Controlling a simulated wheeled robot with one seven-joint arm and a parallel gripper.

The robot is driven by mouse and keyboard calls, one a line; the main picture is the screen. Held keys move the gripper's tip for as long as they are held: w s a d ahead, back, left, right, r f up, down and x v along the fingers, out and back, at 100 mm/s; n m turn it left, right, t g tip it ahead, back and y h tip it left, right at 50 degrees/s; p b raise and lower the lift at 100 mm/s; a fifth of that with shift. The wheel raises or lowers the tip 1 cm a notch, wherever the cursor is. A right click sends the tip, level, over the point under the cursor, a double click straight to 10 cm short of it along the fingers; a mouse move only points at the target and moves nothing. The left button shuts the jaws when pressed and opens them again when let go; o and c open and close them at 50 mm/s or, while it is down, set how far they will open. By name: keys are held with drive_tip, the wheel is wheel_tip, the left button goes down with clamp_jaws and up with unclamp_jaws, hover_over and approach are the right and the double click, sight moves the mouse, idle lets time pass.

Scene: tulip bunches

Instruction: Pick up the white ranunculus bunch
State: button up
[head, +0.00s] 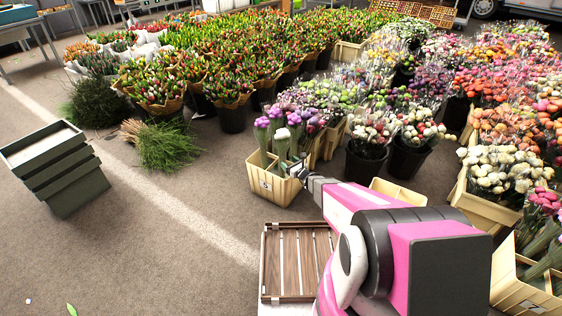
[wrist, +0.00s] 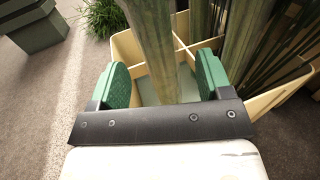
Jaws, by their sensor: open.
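The white ranunculus bunch (head: 282,134) stands in a pale wooden crate (head: 262,184), with purple bunches (head: 262,132) beside it. My gripper (head: 298,168) is at the crate's right side, close to the stems of the white bunch. In the wrist view my gripper (wrist: 162,82) is open, its green pads left and right of a wrapped stem bundle (wrist: 156,50). The bundle appears between the pads with a gap on each side. Its flower head is out of that view. The crate (wrist: 128,46) and its dividers show behind.
Another wrapped bundle (wrist: 208,28) stands just right in the wrist view. Black buckets of pale and red flowers (head: 368,162) stand right of the crate. A slatted wooden tray (head: 267,268) lies in front. Stacked dark green crates (head: 75,190) stand left; the floor between is mostly clear.

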sight(281, 156)
drive_tip(key=shift+x, duration=3.6)
drive_tip(key=shift+s+r, duration=0.1)
drive_tip(key=shift+s, duration=0.05)
drive_tip(key=c, duration=1.2)
